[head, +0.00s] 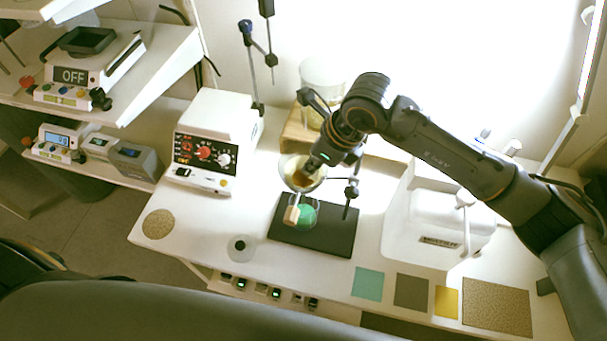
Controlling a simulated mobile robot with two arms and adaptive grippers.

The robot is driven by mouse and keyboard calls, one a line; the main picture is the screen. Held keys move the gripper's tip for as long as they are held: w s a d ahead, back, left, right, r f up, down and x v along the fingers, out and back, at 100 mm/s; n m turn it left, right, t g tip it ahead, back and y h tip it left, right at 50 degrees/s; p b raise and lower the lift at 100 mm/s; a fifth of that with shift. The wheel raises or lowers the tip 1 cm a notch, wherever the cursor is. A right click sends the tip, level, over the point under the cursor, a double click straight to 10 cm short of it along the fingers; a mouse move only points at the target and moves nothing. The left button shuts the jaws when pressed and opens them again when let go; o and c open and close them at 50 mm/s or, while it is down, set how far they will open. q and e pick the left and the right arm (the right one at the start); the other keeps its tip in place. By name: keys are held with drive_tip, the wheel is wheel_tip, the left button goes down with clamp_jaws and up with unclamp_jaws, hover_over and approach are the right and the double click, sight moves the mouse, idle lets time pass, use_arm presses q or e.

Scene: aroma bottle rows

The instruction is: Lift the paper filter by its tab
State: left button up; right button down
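A clear funnel (289,168) stands over the black mat, with a tan paper filter (303,179) inside it. My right gripper (315,164) reaches down from the upper right, its tips at the funnel's mouth beside the filter. The gripper hides part of the filter, and I cannot make out the filter's tab. Whether the fingers are open or shut, or touch the paper, is too small to tell. Below the funnel, something green (308,215) shows, with a small beige block-like piece (292,214) beside it. My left gripper is not in view.
A black mat (325,239) lies under the funnel, with a stand clamp (351,191) close to its right. A white box with dials (207,152) stands left, a white machine (432,222) right. Coloured squares (368,283) line the front edge. A clear jar (322,75) stands behind.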

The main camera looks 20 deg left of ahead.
idle(0.3)
wheel_tip(320, 180, up, 8)
drive_tip(key=b, duration=0.3)
drive_tip(key=shift+r, duration=0.1)
wheel_tip(320, 180, up, 6)
drive_tip(key=p, duration=0.2)
hover_over(310, 178)
drive_tip(key=r, duration=0.2)
drive_tip(key=r+p, duration=0.1)
drive_tip(key=r, duration=0.1)
drive_tip(key=r+p, duration=0.1)
drive_tip(key=shift+w+r, duration=0.4)
drive_tip(key=shift+s, duration=0.1)
drive_tip(key=s+b, duration=0.5)
drive_tip(key=s, duration=0.9)
drive_tip(key=shift+s+b, duration=0.35)
drive_tip(key=shift+s, duration=0.05)
